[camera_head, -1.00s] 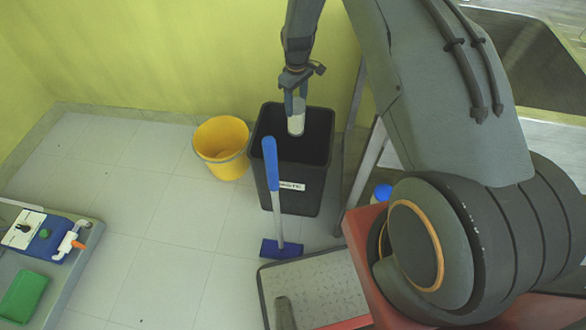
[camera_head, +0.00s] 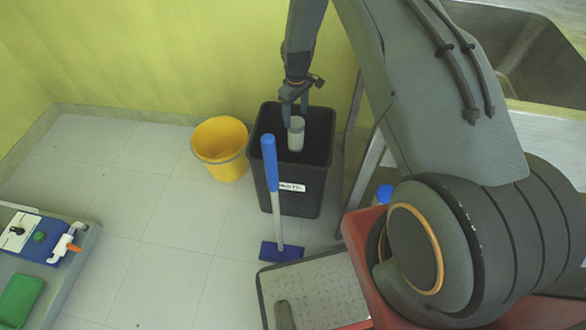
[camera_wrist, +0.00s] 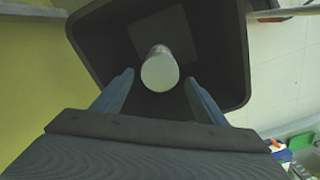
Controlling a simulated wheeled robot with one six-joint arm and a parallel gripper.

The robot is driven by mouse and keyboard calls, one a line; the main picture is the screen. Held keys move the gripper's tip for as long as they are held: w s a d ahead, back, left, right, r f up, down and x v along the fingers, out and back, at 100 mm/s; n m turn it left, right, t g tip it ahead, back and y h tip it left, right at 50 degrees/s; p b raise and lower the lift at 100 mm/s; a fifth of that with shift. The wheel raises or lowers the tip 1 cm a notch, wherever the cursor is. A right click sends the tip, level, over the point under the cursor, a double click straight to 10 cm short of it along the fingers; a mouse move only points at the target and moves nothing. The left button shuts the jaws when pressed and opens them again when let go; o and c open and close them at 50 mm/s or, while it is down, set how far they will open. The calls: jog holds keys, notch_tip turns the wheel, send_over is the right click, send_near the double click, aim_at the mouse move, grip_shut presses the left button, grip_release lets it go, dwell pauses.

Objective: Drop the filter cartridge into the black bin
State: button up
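The black bin (camera_head: 291,187) stands upright on the floor by the yellow wall, with a white label on its front. My gripper (camera_head: 294,112) is above the bin's opening, and its fingers are spread apart. The filter cartridge (camera_head: 296,134), a pale cylinder with a grey band, is below the fingertips, within the bin's opening. In the wrist view my gripper (camera_wrist: 158,88) is open, with gaps between both fingers and the cartridge (camera_wrist: 159,70). The cartridge's round end faces the camera there, inside the outline of the bin (camera_wrist: 108,48).
A yellow bucket (camera_head: 221,150) stands left of the bin. A blue-handled brush (camera_head: 273,190) stands in front of it. A grey tray-like platform (camera_head: 318,290) lies nearer. A grey bench (camera_head: 62,270) with a green item is at left. The floor between is clear.

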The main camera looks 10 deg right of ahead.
jog(key=shift+o, duration=0.3)
jog(key=shift+r, duration=0.1)
notch_tip(320, 180, up, 8)
jog(key=shift+f+b, duration=0.2)
jog(key=shift+b, duration=0.1)
dwell(0.3)
